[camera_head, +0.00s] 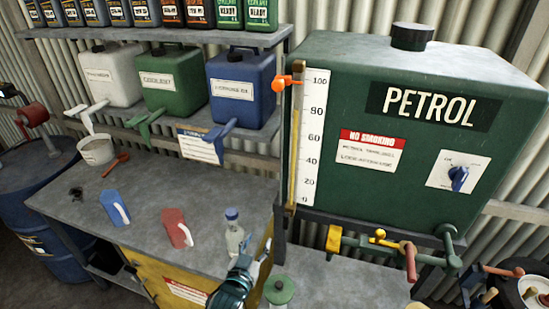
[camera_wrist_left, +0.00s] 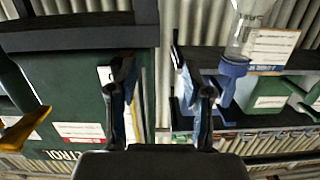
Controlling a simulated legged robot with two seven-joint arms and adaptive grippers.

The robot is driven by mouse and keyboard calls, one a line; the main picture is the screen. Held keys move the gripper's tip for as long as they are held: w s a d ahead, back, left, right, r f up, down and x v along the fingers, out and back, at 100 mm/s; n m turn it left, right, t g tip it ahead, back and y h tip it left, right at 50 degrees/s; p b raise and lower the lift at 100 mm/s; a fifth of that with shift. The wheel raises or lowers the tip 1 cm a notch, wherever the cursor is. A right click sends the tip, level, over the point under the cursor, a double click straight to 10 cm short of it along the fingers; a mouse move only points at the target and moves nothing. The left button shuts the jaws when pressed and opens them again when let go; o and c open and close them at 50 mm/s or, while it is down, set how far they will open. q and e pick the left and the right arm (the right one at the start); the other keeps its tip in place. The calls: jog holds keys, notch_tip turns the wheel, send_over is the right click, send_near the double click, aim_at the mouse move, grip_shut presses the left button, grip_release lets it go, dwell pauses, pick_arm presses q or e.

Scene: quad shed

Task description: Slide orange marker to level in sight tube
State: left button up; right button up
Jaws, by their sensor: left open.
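The orange marker (camera_head: 286,84) sits at the upper left of the sight tube (camera_head: 294,160), about level with the 100 mark. The tube is upright on the front left edge of the green petrol tank (camera_head: 430,90). A white scale (camera_head: 311,140) from 0 to 100 runs beside it. The tube looks amber along its lower part; the exact liquid level is hard to tell. My left gripper (camera_head: 252,262) is low at the bottom centre, below and left of the tube and apart from the marker. In the left wrist view its fingers (camera_wrist_left: 160,95) are apart and empty. My right gripper is out of view.
A clear bottle with a blue cap (camera_head: 234,236) stands on the grey bench (camera_head: 150,195) close to my left gripper. Jerrycans (camera_head: 173,85) sit on the shelf behind. Pipes and valves (camera_head: 400,250) stick out below the tank. Space in front of the tube looks clear.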

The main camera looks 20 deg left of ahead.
pick_arm(q)
notch_tip(320, 180, up, 15)
jog(key=w+t, duration=0.1)
jog(key=t, duration=1)
send_near(278, 89)
jog(key=shift+h, duration=0.4)
jog(key=p+x, duration=0.5)
jog(key=x, duration=0.5)
jog(key=shift+a, duration=0.15)
jog(key=shift+w+d+r, duration=0.25)
jog(key=shift+w+r, duration=0.1)
jog(key=shift+w, duration=0.1)
jog(key=shift+a, duration=0.4)
jog(key=shift+c, duration=1.2)
grip_shut()
jog(key=shift+s, duration=0.1)
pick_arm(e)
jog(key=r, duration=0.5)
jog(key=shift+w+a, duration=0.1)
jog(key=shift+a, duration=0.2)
